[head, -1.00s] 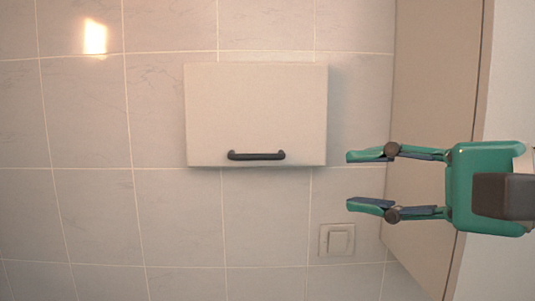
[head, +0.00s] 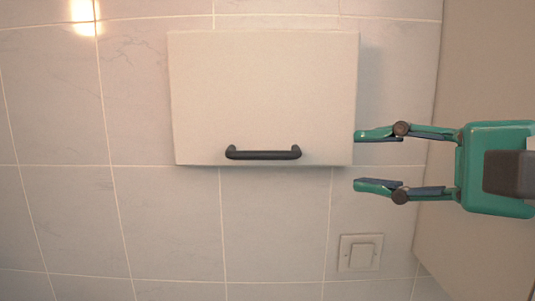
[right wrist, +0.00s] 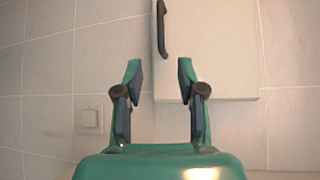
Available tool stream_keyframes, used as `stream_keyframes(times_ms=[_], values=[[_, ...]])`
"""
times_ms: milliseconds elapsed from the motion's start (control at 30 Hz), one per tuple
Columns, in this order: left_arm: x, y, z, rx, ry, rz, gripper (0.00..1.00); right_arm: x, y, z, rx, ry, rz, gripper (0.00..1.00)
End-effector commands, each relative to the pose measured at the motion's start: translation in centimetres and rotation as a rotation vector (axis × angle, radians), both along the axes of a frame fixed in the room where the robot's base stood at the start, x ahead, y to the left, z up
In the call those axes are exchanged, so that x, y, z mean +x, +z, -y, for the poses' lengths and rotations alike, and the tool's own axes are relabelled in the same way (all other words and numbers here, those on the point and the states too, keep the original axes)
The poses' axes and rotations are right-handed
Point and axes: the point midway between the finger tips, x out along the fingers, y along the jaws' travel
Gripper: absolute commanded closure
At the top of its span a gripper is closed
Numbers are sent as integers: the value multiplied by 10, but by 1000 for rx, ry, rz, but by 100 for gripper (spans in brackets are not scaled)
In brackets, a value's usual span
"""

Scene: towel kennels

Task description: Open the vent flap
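The vent flap (head: 262,90) is a pale, flat rectangular panel on the tiled wall in the head view, and it looks closed. A dark bar handle (head: 263,153) runs along its lower edge. My right gripper (head: 356,160) is open and empty, with its fingertips at the flap's lower right corner, to the right of the handle. In the right wrist view the open fingers (right wrist: 159,73) point toward the flap (right wrist: 220,45), and the handle (right wrist: 161,28) lies ahead of the gap between them. I cannot tell whether a finger touches the flap. My left gripper is not in view.
A square wall switch (head: 360,252) sits below and to the right of the flap; it also shows in the right wrist view (right wrist: 89,120). A beige panel (head: 480,90) stands at the right, behind my right gripper. The tiled wall left of and below the flap is clear.

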Motion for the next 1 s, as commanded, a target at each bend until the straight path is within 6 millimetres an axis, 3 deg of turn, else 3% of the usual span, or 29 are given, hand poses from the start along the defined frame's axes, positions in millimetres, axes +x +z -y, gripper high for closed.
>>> stream_keyframes(times_ms=[533, 1000], values=[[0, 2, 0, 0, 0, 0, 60, 9, -2, -7, -1, -3, -4, 61], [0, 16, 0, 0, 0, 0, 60, 72, -15, -72, -3, -2, -4, 61]])
